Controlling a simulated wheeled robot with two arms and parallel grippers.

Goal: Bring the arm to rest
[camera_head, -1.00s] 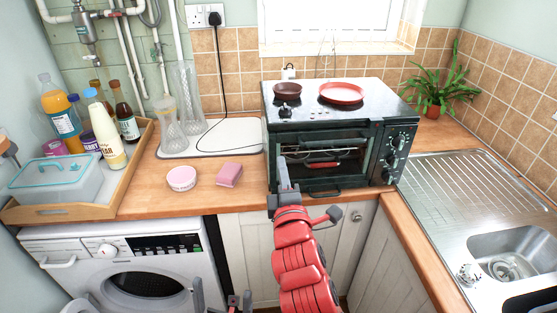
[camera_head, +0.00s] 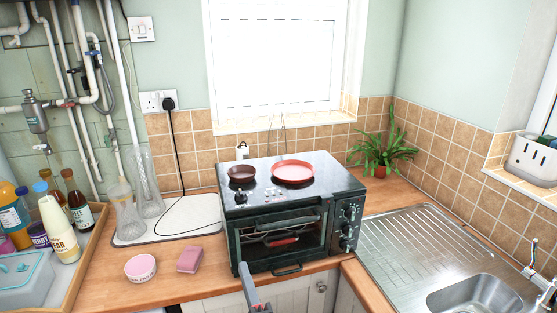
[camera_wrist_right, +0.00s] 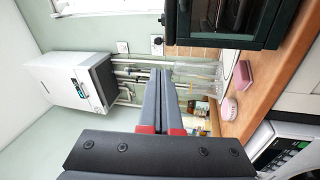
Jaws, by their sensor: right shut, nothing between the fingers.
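My right gripper (camera_head: 248,275) shows at the bottom middle of the head view, in front of the black mini oven (camera_head: 335,225). Only its grey fingers show there; the rest of the arm is below the picture. In the right wrist view its two grey fingers (camera_wrist_right: 162,100) lie together with nothing between them. They appear turned sideways in the room, with the oven at the top right of that view. My left gripper is not in view.
On the oven stand a dark pan (camera_head: 241,173) and a red pan (camera_head: 293,172). A pink round tub (camera_head: 140,268) and a pink sponge (camera_head: 190,259) lie on the worktop left of it. A bottle tray (camera_head: 85,250) is far left; the sink (camera_head: 470,295) is right.

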